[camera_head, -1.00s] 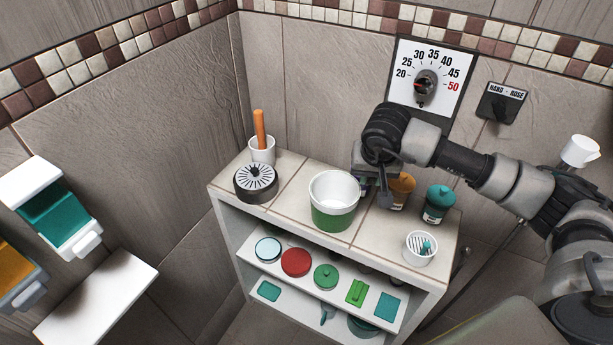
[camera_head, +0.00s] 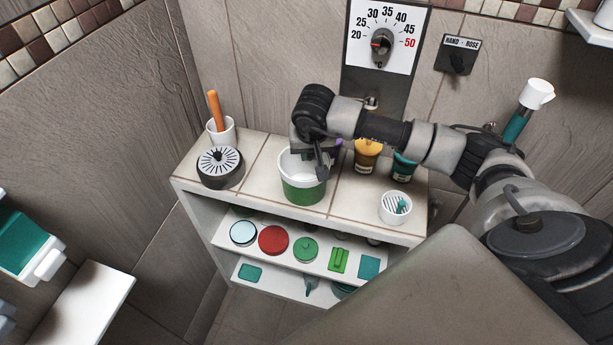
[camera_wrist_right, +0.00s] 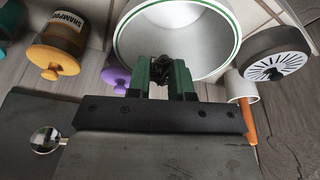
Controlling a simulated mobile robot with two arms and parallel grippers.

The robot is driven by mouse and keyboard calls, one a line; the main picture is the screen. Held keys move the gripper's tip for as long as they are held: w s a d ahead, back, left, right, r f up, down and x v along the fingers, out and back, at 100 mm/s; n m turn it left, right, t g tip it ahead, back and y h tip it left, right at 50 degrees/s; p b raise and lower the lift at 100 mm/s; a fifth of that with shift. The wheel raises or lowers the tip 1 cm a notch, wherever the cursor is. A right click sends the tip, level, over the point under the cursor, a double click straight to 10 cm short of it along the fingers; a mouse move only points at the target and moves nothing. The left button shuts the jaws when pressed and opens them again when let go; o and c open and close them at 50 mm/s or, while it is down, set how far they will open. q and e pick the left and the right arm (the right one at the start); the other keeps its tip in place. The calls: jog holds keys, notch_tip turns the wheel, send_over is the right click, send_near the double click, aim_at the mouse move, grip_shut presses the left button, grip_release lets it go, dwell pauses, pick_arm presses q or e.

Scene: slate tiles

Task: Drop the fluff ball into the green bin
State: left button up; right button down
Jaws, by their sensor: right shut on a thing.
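The green bin (camera_head: 302,192) is an open tub with a white upper part and a green lower part, standing on the tiled top of the shelf unit. My right gripper (camera_head: 322,168) is over the right part of its mouth. In the right wrist view, its green fingers (camera_wrist_right: 160,76) are shut on a small dark fluff ball (camera_wrist_right: 160,68). The ball shows against the bin's wide white opening (camera_wrist_right: 195,45). In the head view the ball is hidden by the gripper. My left gripper is not in view.
Left of the bin are a round black-and-white drain piece (camera_head: 220,167) and a white cup (camera_head: 222,130) with an orange handle. An orange shampoo jar (camera_head: 367,154), a teal jar (camera_head: 403,167) and a small white cup (camera_head: 395,207) stand at the right. A purple item (camera_wrist_right: 117,76) is near the bin.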

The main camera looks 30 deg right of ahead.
jog(key=shift+f, duration=0.1)
jog(key=c, duration=0.9)
grip_release()
jog(key=b+v, duration=0.2)
jog(key=v, duration=0.9)
jog(key=shift+s, duration=0.1)
